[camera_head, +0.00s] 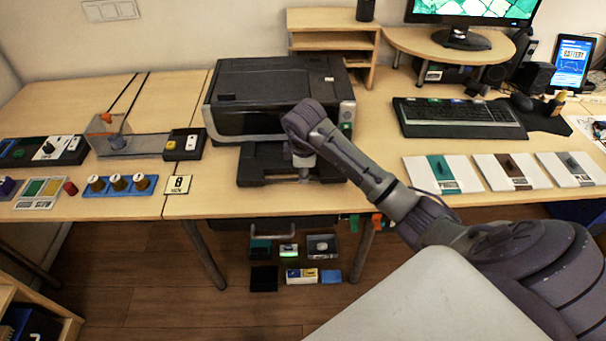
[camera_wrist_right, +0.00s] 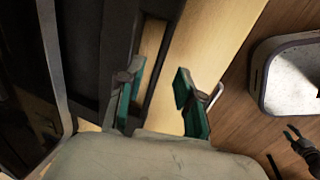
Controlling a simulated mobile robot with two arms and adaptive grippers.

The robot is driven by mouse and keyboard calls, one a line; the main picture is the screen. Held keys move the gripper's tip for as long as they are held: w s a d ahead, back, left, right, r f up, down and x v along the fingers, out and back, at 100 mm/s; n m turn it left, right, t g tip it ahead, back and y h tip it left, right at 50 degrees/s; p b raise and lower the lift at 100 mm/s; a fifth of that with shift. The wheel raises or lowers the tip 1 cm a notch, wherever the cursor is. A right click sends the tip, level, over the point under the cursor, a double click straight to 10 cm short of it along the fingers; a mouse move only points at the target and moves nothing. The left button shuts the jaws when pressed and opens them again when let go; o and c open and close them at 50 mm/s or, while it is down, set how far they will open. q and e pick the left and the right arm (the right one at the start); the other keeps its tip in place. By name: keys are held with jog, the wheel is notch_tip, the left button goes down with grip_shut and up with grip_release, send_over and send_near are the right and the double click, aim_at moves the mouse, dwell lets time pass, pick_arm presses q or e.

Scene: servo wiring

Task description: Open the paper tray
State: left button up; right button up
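The black printer (camera_head: 270,97) stands on the table against the wall. Its paper tray (camera_head: 254,163) is the low black part at its front. My right gripper (camera_head: 305,176) points down over the right part of the tray; the arm hides some of it. In the right wrist view my right gripper (camera_wrist_right: 158,88) is open, its green-padded fingers on either side of a dark bar (camera_wrist_right: 167,45) at the tray's front edge. I cannot tell whether they touch it. My left gripper (camera_wrist_right: 292,134) shows small at the lower right of that view and looks open, empty.
A keyboard (camera_head: 458,118) and several white cards with parts (camera_head: 440,173) lie to the right. Switch boxes (camera_head: 184,145) and a blue knob strip (camera_head: 118,186) lie to the left. The table's front edge is close before the tray. Small boxes (camera_head: 301,275) lie below.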

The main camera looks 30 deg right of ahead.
jog(key=shift+x, duration=1.55)
jog(key=shift+c, duration=0.2)
grip_shut()
